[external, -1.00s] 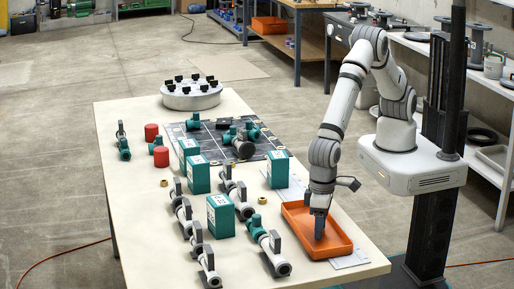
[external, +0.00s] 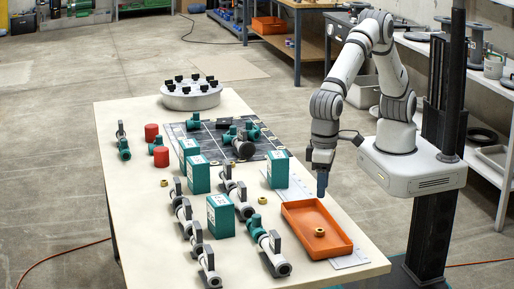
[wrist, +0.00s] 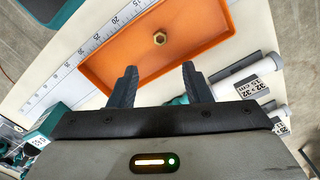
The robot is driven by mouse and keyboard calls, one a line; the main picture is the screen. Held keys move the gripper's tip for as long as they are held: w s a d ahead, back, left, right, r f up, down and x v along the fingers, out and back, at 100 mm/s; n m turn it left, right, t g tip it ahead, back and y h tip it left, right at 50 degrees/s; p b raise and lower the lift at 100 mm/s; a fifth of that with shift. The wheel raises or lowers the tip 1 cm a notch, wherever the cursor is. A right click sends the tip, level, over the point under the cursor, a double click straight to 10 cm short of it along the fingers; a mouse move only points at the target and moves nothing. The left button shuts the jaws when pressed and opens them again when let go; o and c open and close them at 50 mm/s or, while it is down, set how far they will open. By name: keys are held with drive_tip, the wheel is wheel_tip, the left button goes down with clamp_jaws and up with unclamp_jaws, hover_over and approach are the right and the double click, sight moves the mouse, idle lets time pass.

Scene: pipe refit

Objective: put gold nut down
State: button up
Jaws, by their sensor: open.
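A gold nut (external: 319,232) lies on the floor of the orange tray (external: 336,248), near its middle in the external view. In the wrist view the nut (wrist: 159,38) lies in the tray (wrist: 190,62), apart from the fingers. My gripper (external: 322,190) is above the tray's far end, raised clear of the nut. In the wrist view its two dark fingers (wrist: 158,76) are spread with nothing between them.
A ruler (wrist: 95,42) lies beside the tray. Several valves, such as one at the front (external: 272,252), and teal boxes (external: 221,216) stand left of the tray. Another gold nut (external: 262,200) lies on the table.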

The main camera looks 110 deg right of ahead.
drive_tip(key=shift+d, duration=0.1)
drive_tip(key=s+d+r+n, duration=0.1)
drive_tip(key=d+r, duration=0.2)
drive_tip(key=d, duration=0.5)
drive_tip(key=s+d+r+n+t, duration=0.1)
drive_tip(key=d+r, duration=0.3)
drive_tip(key=d, duration=0.3)
drive_tip(key=s+d+r+n, duration=0.1)
drive_tip(key=d+r, duration=0.2)
drive_tip(key=d, duration=0.5)
drive_tip(key=s+d+n+t, duration=0.1)
drive_tip(key=s+d+n, duration=0.2)
drive_tip(key=s+d, duration=1.4)
drive_tip(key=shift+s+d+f+t, duration=0.15)
drive_tip(key=shift+s+t, duration=0.05)
drive_tip(key=shift+t, duration=0.2)
drive_tip(key=shift+o, duration=0.6)
